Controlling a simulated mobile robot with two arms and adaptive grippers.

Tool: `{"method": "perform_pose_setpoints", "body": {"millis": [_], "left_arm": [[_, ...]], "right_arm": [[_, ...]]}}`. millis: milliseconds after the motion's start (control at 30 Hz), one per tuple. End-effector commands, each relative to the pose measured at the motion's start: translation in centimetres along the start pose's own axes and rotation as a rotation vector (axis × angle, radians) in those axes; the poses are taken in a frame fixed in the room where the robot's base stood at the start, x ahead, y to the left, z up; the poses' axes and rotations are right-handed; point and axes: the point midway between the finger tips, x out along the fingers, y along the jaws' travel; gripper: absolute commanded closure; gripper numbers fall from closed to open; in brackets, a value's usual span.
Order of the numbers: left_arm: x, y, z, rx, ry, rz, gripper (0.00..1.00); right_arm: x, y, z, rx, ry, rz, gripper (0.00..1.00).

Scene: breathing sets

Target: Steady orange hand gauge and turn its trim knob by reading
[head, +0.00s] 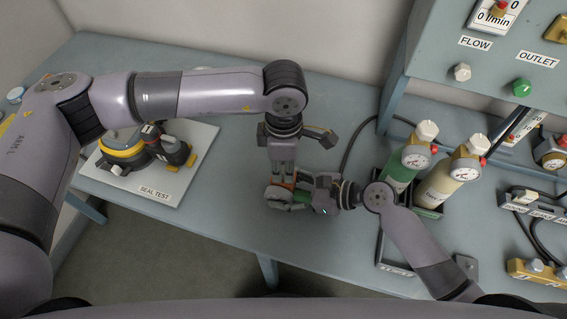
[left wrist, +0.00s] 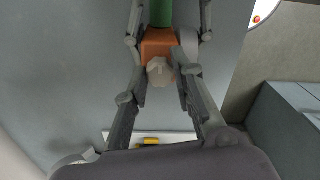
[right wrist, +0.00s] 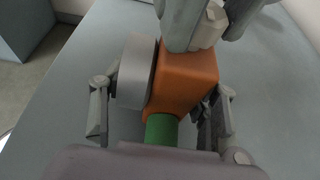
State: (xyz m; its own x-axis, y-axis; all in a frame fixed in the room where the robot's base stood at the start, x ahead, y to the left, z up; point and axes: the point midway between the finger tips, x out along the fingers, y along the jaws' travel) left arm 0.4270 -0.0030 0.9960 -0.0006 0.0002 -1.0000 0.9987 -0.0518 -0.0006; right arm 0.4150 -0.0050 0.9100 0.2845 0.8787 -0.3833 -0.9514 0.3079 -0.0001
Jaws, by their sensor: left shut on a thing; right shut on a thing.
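The hand gauge has an orange block body (right wrist: 188,82), a green handle (right wrist: 161,130) and a grey round dial housing (right wrist: 137,70) at its side. The dial's face is turned away, so I cannot read it. In the head view the gauge (head: 301,198) is mostly hidden between my grippers. A pale faceted trim knob (left wrist: 159,70) sits on the orange block's end. My left gripper (left wrist: 160,78) is shut on this knob. My right gripper (right wrist: 160,118) is shut on the green handle from the opposite side and holds the gauge above the bench.
A seal test board (head: 150,192) with a yellow-and-black mask lies at left on the blue-grey bench (head: 228,215). Green (head: 397,172) and cream (head: 436,186) cylinders with gauges stand in a rack at right, near a panel (head: 455,65). Bare bench lies between.

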Motion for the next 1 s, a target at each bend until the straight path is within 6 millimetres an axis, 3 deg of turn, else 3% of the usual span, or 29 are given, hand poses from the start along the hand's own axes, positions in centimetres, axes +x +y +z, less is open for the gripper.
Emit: {"method": "perform_pose_setpoints", "body": {"millis": [67,100,400,767,1000], "left_arm": [[-0.1,0.1,-0.1,-0.003,0.002,0.004,1.0],[-0.1,0.2,-0.1,-0.003,0.002,0.004,0.75],[0.0,0.1,-0.1,-0.003,0.001,0.002,0.56],[-0.6,0.1,0.0,-0.002,0.0,0.002,0.56],[-4.7,0.2,0.0,-0.002,-0.001,0.005,0.56]], "right_arm": [[0.0,0.0,-0.1,0.0,0.003,0.001,0.89],[0.0,0.0,-0.1,0.0,0.003,0.001,0.89],[0.0,0.0,-0.1,0.0,0.003,0.001,0.89],[0.0,0.0,-0.1,0.0,0.002,0.001,0.89],[0.0,0.0,-0.1,0.0,0.002,0.001,0.89]]}}
